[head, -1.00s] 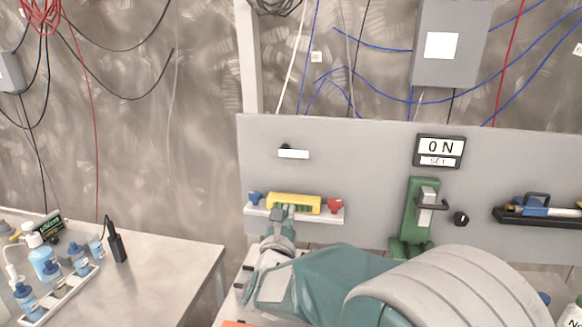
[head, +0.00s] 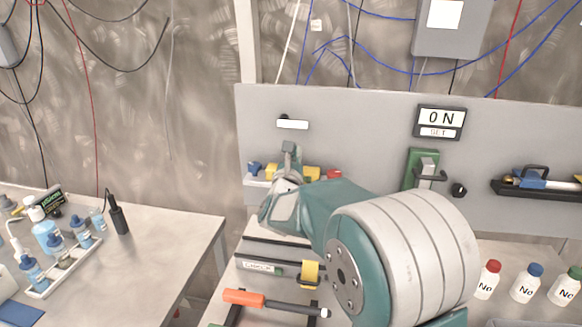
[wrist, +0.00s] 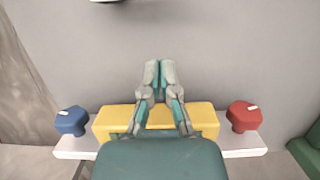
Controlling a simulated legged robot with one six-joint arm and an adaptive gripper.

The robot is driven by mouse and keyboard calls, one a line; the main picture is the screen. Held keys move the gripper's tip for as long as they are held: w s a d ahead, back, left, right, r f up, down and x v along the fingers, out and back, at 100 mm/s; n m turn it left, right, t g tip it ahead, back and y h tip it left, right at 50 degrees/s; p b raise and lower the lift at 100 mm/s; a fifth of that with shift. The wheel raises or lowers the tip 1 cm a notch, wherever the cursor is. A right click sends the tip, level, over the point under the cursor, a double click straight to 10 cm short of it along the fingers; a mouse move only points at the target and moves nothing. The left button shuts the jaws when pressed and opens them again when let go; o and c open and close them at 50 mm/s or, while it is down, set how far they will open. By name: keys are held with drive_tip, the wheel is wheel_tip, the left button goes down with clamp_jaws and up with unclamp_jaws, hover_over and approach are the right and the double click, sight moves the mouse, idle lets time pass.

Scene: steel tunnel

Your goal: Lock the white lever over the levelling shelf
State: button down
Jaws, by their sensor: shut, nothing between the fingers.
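The white lever (head: 293,124) lies level on the grey panel, above the levelling shelf. In the wrist view only a bit of a white piece (wrist: 106,1) shows at the top edge, probably the lever. The white levelling shelf (wrist: 75,146) carries a yellow block (wrist: 203,118) between a blue knob (wrist: 72,121) and a red knob (wrist: 243,116). My gripper (head: 290,146) is shut and empty, its fingertips (wrist: 160,66) in front of the panel, above the yellow block and below the lever. It appears apart from the lever. My arm hides part of the shelf and block.
Right of the shelf are a green bracket with a dark handle (head: 430,174), a black knob (head: 459,190) and a dark tray (head: 510,189). An orange-handled tool (head: 243,298) lies on the bench below. Bottles (head: 488,280) stand at the right. Bare panel surrounds the lever.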

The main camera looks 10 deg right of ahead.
sight(293, 122)
wheel_tip(293, 122, up, 4)
drive_tip(key=shift+s+a, duration=0.1)
drive_tip(key=shift+s, duration=0.05)
